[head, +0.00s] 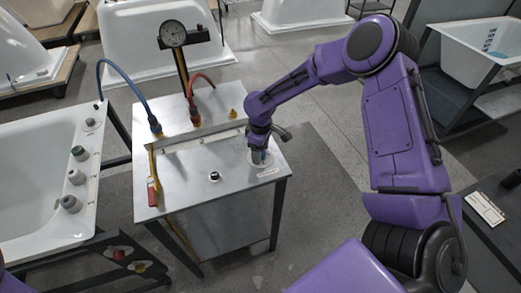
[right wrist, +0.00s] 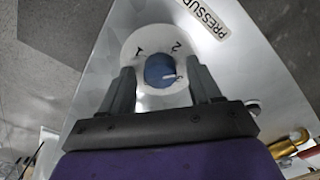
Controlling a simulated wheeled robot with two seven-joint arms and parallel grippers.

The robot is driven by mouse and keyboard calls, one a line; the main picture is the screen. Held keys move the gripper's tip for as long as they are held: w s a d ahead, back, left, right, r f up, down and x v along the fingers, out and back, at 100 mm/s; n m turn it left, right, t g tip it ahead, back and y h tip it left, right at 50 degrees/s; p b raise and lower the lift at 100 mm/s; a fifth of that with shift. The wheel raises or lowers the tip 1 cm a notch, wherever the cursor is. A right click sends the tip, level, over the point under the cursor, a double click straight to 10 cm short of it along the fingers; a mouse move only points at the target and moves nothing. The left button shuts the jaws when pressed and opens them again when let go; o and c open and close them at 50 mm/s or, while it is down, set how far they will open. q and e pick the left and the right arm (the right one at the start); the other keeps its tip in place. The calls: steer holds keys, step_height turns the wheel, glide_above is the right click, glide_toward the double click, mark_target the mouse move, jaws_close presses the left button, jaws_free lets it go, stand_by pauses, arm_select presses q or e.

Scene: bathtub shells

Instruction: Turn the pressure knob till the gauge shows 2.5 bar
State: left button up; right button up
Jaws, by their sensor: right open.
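The pressure knob (right wrist: 158,70) is a small blue knob with a white pointer mark, on a round white dial (right wrist: 148,97) numbered 1 and 2. A PRESSURE label (right wrist: 204,17) lies beside it. My right gripper (right wrist: 162,72) is open, with one finger on each side of the knob; I cannot tell whether they touch it. In the head view my right gripper (head: 261,150) points down at the right part of the bench top and partly hides the knob. The round gauge (head: 172,33) stands on a post behind; its needle is too small to read. My left gripper is not in view.
The metal bench (head: 185,205) carries a blue hose (head: 125,80), a red hose (head: 203,77) and a small black-centred fitting (head: 214,176). A white tub shell (head: 30,200) stands close at left. Grey floor (head: 325,200) is clear right of the bench.

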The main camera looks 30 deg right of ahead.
step_height(320, 180, up, 10)
steer(key=b, duration=0.1)
steer(key=shift+r, duration=0.25)
stand_by(0.4)
